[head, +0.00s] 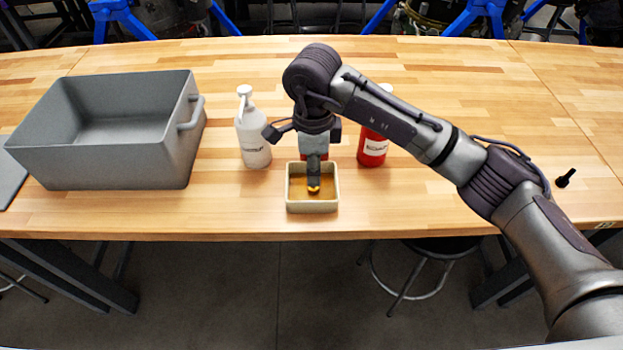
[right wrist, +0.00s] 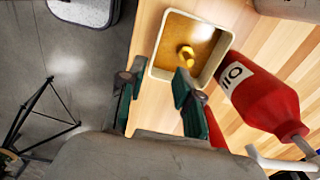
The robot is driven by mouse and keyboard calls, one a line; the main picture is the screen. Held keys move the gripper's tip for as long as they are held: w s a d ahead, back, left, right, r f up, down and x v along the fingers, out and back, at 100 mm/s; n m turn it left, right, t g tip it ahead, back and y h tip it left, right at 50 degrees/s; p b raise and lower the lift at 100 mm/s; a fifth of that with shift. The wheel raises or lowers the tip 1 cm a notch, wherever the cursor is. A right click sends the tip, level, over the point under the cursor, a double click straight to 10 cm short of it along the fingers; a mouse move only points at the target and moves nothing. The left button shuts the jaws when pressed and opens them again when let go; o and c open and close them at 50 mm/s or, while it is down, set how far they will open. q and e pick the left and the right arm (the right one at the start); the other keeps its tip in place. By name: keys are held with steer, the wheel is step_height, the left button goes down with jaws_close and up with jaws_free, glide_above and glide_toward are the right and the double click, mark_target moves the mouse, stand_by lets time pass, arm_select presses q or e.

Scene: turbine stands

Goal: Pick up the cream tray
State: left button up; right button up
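The cream tray (head: 312,207) is a small, shallow rectangular box near the front edge of the wooden table. It holds a small yellow bolt-like piece (right wrist: 186,56) on an amber-brown bottom. My right gripper (head: 313,183) points straight down over the tray and hides part of its inside and back. In the right wrist view its two fingers (right wrist: 160,70) are apart with nothing between the tips, at the tray's near left corner. One finger appears outside the tray and the other overlaps its near rim. I cannot tell whether they touch it. My left gripper is out of view.
A white pump bottle (head: 253,135) stands left of the tray, and a red bottle (head: 373,148) stands close behind on the right. A large grey bin (head: 110,160) is at the left. A small black piece (head: 566,178) lies far right. The table's front edge (head: 220,236) is close.

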steer(key=p, duration=0.1)
glide_above(312, 203)
step_height(312, 203, down, 5)
steer(key=shift+w+f+p, duration=0.3)
steer(key=shift+f+p, duration=0.25)
steer(key=shift+f, duration=0.3)
steer(key=f, duration=0.1)
steer(key=f+p, duration=0.2)
steer(key=shift+s+f, duration=0.25)
steer(key=shift+f, duration=0.6)
jaws_close()
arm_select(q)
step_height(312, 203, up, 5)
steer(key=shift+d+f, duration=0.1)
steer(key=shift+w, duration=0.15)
arm_select(e)
steer(key=shift+w, duration=0.1)
